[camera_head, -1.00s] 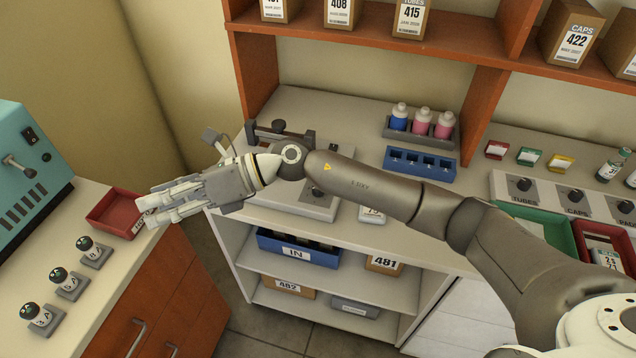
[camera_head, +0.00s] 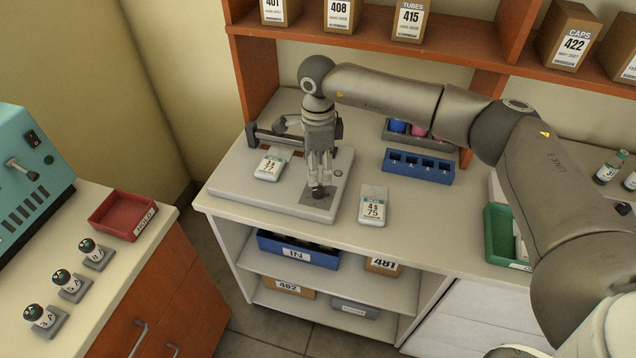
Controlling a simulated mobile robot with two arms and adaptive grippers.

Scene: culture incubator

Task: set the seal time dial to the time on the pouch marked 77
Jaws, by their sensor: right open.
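The seal time dial (camera_head: 318,193) is a small dark knob on a grey plate at the front right of the sealer (camera_head: 235,188). My right gripper (camera_head: 319,183) points straight down at the dial, open, with its fingertips at or just above the knob; they partly hide it, and I cannot tell whether they touch. A white pouch (camera_head: 269,166) lies on the sealer, left of the gripper; its small print seems to read 3 s and 77. Another pouch (camera_head: 373,208) lies on the counter to the right and reads 4 s, 75. My left gripper is not in view.
A blue rack (camera_head: 419,167) and a grey bottle tray (camera_head: 385,134) stand behind on the right, the tray partly behind my right arm. A green bin (camera_head: 497,232) is farther right. A red HOLD tray (camera_head: 112,213) sits on the left counter.

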